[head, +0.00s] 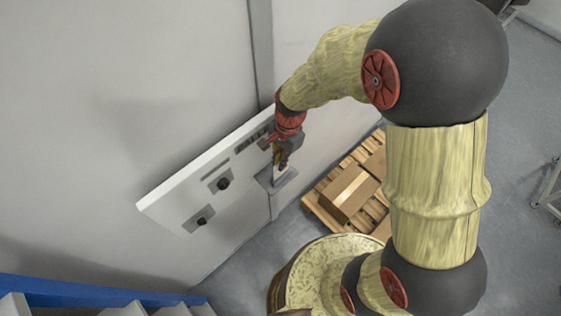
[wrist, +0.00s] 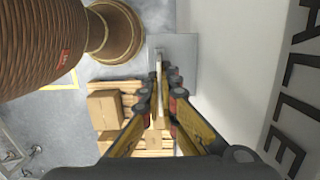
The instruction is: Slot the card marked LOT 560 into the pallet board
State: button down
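The white board (head: 180,192) is fixed to the wall and slopes up to the right in the head view. A grey tray-like holder (head: 288,181) sits at its right end, and its flat grey plate also shows in the wrist view (wrist: 185,60). My gripper (head: 281,160) is just above this holder, with its fingers drawn close together in the wrist view (wrist: 161,84). A thin pale card (wrist: 158,60) shows nearly edge-on between the fingertips, over the plate. My gripper looks shut on it. Its marking is not readable, and I cannot tell whether it touches the holder.
Two dark knobs on grey plates stick out from the board, an upper one (head: 223,183) and a lower one (head: 202,221). Large dark letters (wrist: 292,100) run along the board. A wooden pallet (head: 325,217) with cardboard boxes (head: 349,192) stands on the floor to the right.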

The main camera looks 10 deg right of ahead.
jog(key=shift+f+b, duration=0.8)
jog(key=shift+f, duration=0.6)
jog(key=c, duration=2.3)
grip_release()
jog(key=o, duration=0.3)
jog(key=shift+o, duration=0.2)
jog(key=r, duration=0.4)
jog(key=d+r, duration=0.1)
jog(key=r, duration=0.3)
jog(key=w+r, duration=0.1)
jog(key=r, duration=0.3)
jog(key=shift+d, duration=0.25)
